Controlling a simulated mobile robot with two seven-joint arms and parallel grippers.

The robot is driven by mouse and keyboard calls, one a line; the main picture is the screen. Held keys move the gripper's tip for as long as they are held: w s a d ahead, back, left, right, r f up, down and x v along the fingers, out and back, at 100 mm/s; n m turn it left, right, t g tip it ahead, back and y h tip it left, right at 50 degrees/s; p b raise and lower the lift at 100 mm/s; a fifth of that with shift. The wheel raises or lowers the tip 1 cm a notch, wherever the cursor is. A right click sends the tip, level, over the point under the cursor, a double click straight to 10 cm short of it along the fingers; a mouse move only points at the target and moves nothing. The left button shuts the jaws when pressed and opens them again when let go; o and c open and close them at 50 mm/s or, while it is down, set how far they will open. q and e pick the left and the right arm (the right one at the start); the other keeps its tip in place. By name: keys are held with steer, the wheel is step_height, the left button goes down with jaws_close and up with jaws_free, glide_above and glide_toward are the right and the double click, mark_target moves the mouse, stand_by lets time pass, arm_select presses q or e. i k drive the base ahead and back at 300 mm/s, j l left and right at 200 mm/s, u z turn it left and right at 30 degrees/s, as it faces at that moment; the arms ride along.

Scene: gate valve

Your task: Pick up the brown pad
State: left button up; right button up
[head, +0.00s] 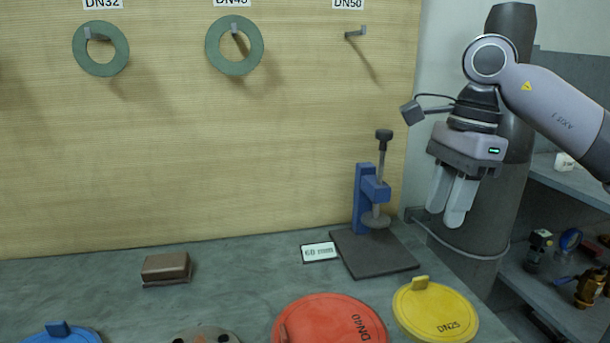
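The brown pad (166,267) is a small block that lies on the grey-green bench top, left of the middle in the head view. It has a slightly wider lower edge, and nothing touches it. My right gripper (451,208) hangs in the air at the right, fingers pointing down, in front of a dark grey column and far to the right of the pad. My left gripper is not in view.
A blue clamp stand (371,200) on a dark base is right of the pad, beside a "60 mm" label (319,252). Red (318,315), yellow (435,310) and blue (62,333) discs lie along the front. Green rings (81,61) hang on the wooden wall. The bench around the pad is clear.

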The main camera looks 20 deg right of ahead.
mark_target(172, 268)
steer(key=k, duration=1)
